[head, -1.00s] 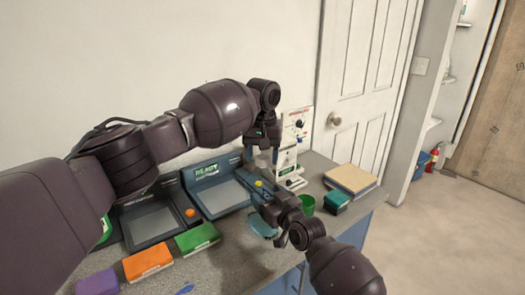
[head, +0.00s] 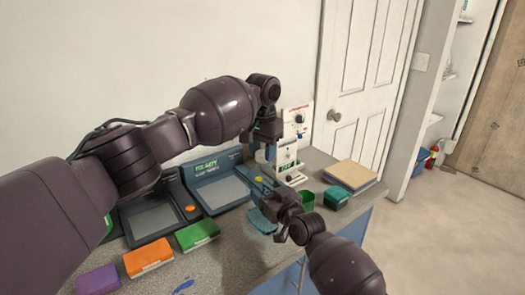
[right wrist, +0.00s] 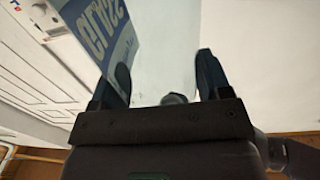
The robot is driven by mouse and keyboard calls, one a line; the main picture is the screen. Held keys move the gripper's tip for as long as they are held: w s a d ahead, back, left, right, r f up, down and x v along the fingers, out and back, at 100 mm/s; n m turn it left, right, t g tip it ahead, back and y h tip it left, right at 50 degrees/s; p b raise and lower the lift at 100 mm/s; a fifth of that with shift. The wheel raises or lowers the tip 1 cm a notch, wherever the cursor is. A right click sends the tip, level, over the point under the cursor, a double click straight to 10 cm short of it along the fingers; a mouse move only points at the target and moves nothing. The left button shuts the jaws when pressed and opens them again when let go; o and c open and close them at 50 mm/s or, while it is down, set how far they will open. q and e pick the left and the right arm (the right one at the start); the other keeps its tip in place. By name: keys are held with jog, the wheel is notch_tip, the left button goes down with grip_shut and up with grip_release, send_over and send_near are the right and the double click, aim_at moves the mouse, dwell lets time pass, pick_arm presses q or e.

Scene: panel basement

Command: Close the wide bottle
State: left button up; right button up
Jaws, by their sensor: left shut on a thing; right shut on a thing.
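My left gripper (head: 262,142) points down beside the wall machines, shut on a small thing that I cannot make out. My right gripper (head: 265,187) is just below it, reaching up from the front edge. In the right wrist view its fingers (right wrist: 164,75) stand wide apart with a pale, see-through surface (right wrist: 160,45) between them, which seems to be the wide bottle. A small grey round piece (right wrist: 175,98) shows low between the fingers. In the head view the grippers hide most of what they hold, and I cannot tell whether the held things touch.
On the grey counter are a blue machine (head: 219,193), a dark machine (head: 152,222), and orange (head: 148,257), green (head: 197,234) and purple (head: 97,281) boxes. A white device (head: 297,135), green cup (head: 306,200), teal box (head: 336,197) and tan-topped box (head: 350,175) stand right.

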pick_arm(q)
jog(key=o, duration=1.1)
notch_tip(320, 180, up, 12)
pick_arm(e)
jog(key=o, duration=1.8)
pick_arm(q)
jog(key=shift+s+r+p, duration=0.1)
jog(key=shift+r+p, duration=0.25)
jog(key=shift+r, duration=0.3)
pick_arm(e)
jog(key=v, duration=1)
jog(key=shift+s+d, duration=0.2)
jog(key=shift+s, duration=0.15)
